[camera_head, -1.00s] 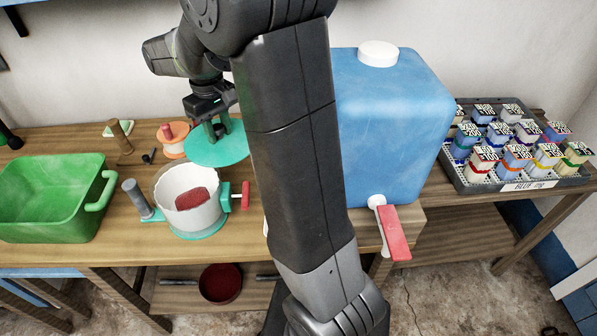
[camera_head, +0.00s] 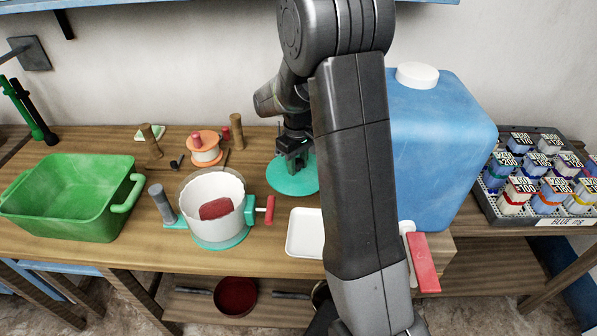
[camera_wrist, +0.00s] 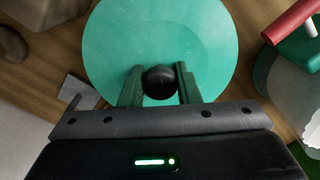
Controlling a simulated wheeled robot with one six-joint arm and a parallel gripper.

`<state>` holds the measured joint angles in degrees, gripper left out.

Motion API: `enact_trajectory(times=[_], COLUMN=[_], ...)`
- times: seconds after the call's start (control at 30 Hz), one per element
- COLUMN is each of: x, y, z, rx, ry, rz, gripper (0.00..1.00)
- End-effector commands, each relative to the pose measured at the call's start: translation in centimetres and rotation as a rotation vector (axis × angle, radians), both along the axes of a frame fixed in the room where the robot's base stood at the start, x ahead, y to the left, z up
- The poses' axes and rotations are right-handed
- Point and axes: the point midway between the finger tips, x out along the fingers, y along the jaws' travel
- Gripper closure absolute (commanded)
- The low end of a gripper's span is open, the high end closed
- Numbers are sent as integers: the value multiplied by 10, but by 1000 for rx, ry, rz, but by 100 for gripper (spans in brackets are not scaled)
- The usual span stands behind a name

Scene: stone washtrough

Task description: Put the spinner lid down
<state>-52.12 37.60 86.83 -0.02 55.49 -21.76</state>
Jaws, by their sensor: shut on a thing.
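The spinner lid is a flat teal disc (camera_head: 292,182) with a dark round knob (camera_wrist: 159,82) at its middle. My gripper (camera_head: 292,158) is shut on the knob, with one finger on each side of it in the wrist view (camera_wrist: 159,88). The lid is low over the wooden table, behind the white tray; I cannot tell whether it touches the wood. The spinner (camera_head: 235,218) is a clear-rimmed white bowl on a teal base with a red handle, and a dark red thing (camera_head: 215,209) lies in it. My arm hides the lid's right side in the head view.
A white tray (camera_head: 304,240) lies in front of the lid. A blue canister (camera_head: 440,150) stands to the right. A green tub (camera_head: 75,215), an orange spool (camera_head: 205,152) and wooden pegs (camera_head: 237,131) are to the left. A bottle crate (camera_head: 540,215) is at far right.

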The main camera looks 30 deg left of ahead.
Motion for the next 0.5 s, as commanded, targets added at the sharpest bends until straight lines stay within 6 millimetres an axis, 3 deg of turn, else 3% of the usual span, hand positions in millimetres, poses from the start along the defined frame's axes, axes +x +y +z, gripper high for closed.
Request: enact_trajectory(times=[0.2, 0.5], x=[-1, 0], y=[-1, 0], z=[-30, -33], rx=[-3, -1], ry=[2, 0], rz=[0, 0], gripper=[94, 94])
